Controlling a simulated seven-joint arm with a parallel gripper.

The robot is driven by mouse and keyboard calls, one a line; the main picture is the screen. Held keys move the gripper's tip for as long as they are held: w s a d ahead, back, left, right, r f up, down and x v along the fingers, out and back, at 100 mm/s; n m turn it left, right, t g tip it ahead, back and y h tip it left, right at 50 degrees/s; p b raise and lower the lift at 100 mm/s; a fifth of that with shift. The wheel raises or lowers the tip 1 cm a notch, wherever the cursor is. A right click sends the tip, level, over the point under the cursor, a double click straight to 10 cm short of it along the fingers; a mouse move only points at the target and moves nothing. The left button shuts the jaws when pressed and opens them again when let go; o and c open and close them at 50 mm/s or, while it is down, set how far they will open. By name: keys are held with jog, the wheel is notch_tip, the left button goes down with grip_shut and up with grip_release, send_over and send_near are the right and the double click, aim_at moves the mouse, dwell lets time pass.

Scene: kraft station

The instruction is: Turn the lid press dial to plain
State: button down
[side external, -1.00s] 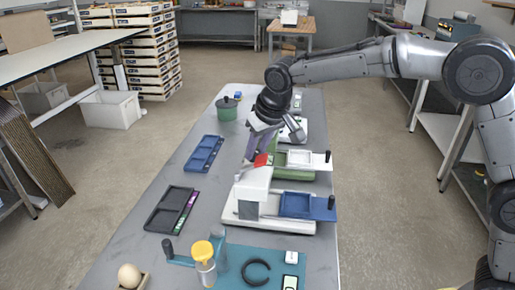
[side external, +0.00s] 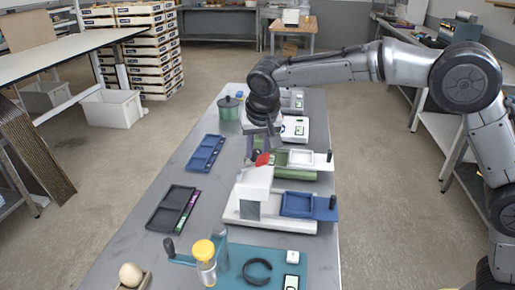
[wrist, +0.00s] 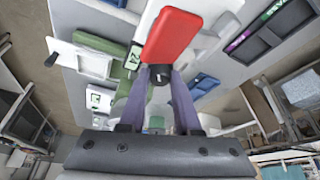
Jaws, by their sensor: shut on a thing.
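A white press (side external: 252,207) with a blue slide (side external: 298,204) stands in the middle of the bench in the side view. A red handle (side external: 262,159) shows at the top of its white body. My gripper (side external: 259,150) is above it, pointing down. In the wrist view the purple fingers of my gripper (wrist: 160,73) are closed at the near end of the red handle (wrist: 172,36), with a dark part between the tips. Which part is the dial, and its markings, cannot be made out.
A green-based station (side external: 299,174) with a white tray stands just behind the press. A blue tray (side external: 205,153) and a dark tray (side external: 172,208) lie left. A green pot (side external: 228,108) stands farther back. A yellow-capped jar (side external: 205,265) is in front. Bench between trays and press is clear.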

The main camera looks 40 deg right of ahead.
jog(key=c, duration=0.6)
grip_release()
jog(key=v, duration=1.4)
